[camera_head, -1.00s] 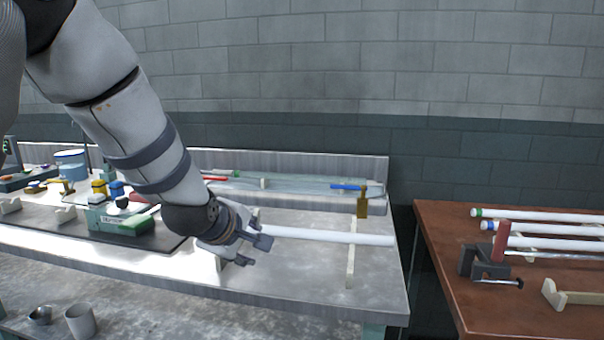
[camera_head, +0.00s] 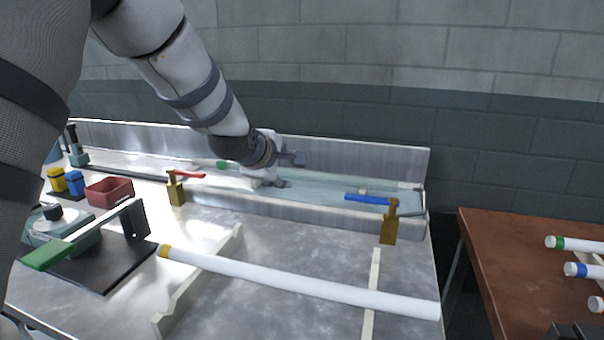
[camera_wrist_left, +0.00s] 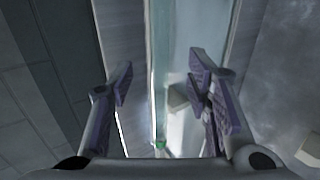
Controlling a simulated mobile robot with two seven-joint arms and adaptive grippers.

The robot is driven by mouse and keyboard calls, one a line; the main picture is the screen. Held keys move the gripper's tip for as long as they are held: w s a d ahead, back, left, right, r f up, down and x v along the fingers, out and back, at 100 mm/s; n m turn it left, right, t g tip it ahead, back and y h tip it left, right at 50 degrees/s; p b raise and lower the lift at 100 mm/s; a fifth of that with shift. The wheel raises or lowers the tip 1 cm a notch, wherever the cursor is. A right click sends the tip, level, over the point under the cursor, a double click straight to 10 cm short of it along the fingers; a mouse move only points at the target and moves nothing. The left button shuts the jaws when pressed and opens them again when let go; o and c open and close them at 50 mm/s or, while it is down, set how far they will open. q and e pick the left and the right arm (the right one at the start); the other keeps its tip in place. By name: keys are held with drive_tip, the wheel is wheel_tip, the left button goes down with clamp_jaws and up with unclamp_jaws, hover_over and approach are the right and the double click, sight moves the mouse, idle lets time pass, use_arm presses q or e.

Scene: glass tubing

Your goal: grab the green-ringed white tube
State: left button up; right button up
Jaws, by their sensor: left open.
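A white tube with a green ring (camera_head: 580,244) lies on the brown table at the right edge of the head view, its far part out of frame. A pale, glassy-looking tube (camera_head: 345,181) with a green ring near its left end lies in the long metal trough at the back. My left gripper (camera_head: 284,171) is open and empty over that trough. In the left wrist view its open fingers (camera_wrist_left: 165,85) stand either side of the trough tube, whose green ring (camera_wrist_left: 160,144) shows low between them. I cannot tell whether they touch it.
An orange-ringed white tube (camera_head: 290,282) lies across pale supports in front. Brass valves with red (camera_head: 187,175) and blue (camera_head: 368,198) handles stand along the trough (camera_head: 412,222). A blue-ringed tube (camera_head: 590,271) lies on the brown table (camera_head: 485,245). A gap separates the tables.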

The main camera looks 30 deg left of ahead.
sight(292, 172)
use_arm(q)
drive_tip(key=x, duration=0.6)
drive_tip(key=shift+w+d, duration=0.15)
clamp_jaws()
